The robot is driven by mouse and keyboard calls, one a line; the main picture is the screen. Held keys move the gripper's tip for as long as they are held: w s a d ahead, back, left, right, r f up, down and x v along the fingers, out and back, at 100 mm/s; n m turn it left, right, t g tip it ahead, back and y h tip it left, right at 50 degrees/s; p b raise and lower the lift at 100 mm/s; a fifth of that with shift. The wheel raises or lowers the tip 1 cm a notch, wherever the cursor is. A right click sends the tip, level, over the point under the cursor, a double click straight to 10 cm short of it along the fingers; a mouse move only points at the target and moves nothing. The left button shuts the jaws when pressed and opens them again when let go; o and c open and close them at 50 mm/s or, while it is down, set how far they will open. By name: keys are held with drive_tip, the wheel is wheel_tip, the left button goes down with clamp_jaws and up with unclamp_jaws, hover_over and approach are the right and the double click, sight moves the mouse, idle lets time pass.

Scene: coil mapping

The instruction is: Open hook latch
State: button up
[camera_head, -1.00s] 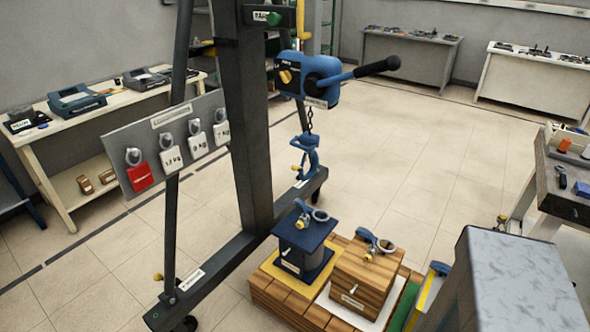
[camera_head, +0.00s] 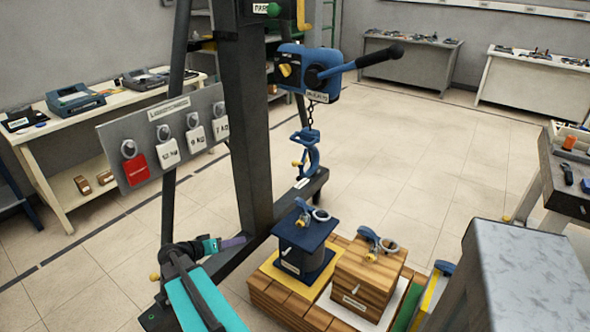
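A blue hook (camera_head: 313,160) hangs on a short dark chain (camera_head: 311,116) below the blue hoist (camera_head: 307,74). A small yellow piece (camera_head: 297,164) shows at the left of the hook, seemingly on its latch. The latch is too small to tell if it is open or shut. My arm comes in at the lower left, with a teal link and a dark joint. My gripper (camera_head: 236,241) seems to be the dark purplish end of it, pointing right. It is left of and below the hook in the picture, well apart from it. Its fingers cannot be made out.
A dark upright post (camera_head: 247,120) and foot beam (camera_head: 215,275) stand by my arm. A tag board (camera_head: 150,150) hangs at the left. A navy block (camera_head: 304,238) and a wooden block (camera_head: 367,275) with shackles stand on a pallet (camera_head: 262,297). A long lever (camera_head: 365,62) juts right from the hoist.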

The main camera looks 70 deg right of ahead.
drive_tip(key=s+d+r+m+g+h+b, duration=0.1)
drive_tip(key=s+d+r+m+g+h, duration=0.2)
drive_tip(key=d+r, duration=0.85)
drive_tip(key=m+h, duration=0.2)
drive_tip(key=m, duration=0.2)
approach(295, 164)
drive_tip(key=w+a, duration=0.2)
drive_tip(key=shift+w+a+f+b, duration=0.15)
drive_tip(key=shift+w+b, duration=0.05)
drive_tip(key=shift+b, duration=0.15)
drive_tip(key=p+x, duration=0.3)
drive_tip(key=x, duration=1)
drive_tip(key=shift+s+d+f, duration=0.15)
drive_tip(key=shift+s+d, duration=0.15)
drive_tip(key=shift+s, duration=0.05)
clamp_jaws()
